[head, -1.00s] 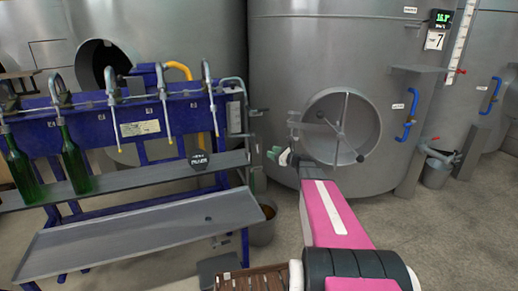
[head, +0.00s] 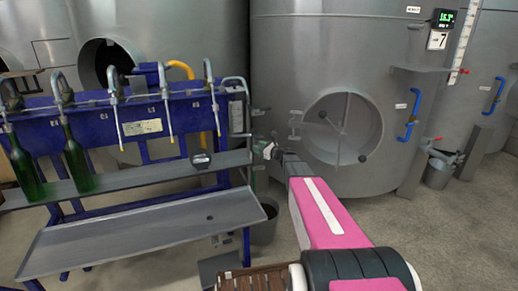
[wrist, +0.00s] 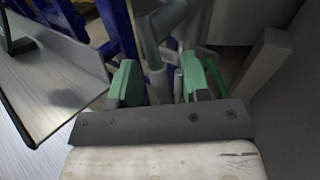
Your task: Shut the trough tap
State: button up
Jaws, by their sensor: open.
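My gripper (head: 268,149) is at the right end of the bottling stand, in front of the upright pipework there. In the wrist view its two green fingers (wrist: 163,84) are apart, with nothing clamped. Grey pipework (wrist: 156,48), which seems to be part of the trough tap, stands between and just beyond the fingers. I cannot tell contact, nor the tap handle's position. The long grey trough (head: 130,233) slopes across the front of the blue stand (head: 95,127).
A bucket (head: 264,222) stands on the floor below the stand's right end. Two green bottles (head: 76,163) stand at the left under filling spouts. A large steel tank (head: 330,50) is close behind my gripper.

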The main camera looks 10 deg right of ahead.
grip_shut()
jog(key=shift+d, duration=0.1)
jog(key=shift+w+d+r+n+g+h, duration=0.1)
jog(key=shift+d+r+n+g+h, duration=0.4)
jog(key=shift+n+h, duration=1.2)
jog(key=shift+w+d+r+n+g+h, duration=0.15)
jog(key=shift+d+r+n+h, duration=0.65)
jog(key=shift+n+h, duration=0.85)
jog(key=shift+w+d+r+n+g+h, duration=0.1)
jog(key=shift+d+r+n+g+h, duration=0.3)
jog(key=shift+r+n+h, duration=0.85)
jog(key=shift+f+n+h, duration=0.3)
jog(key=shift+f+n, duration=0.05)
jog(key=shift+n, duration=0.25)
grip_release()
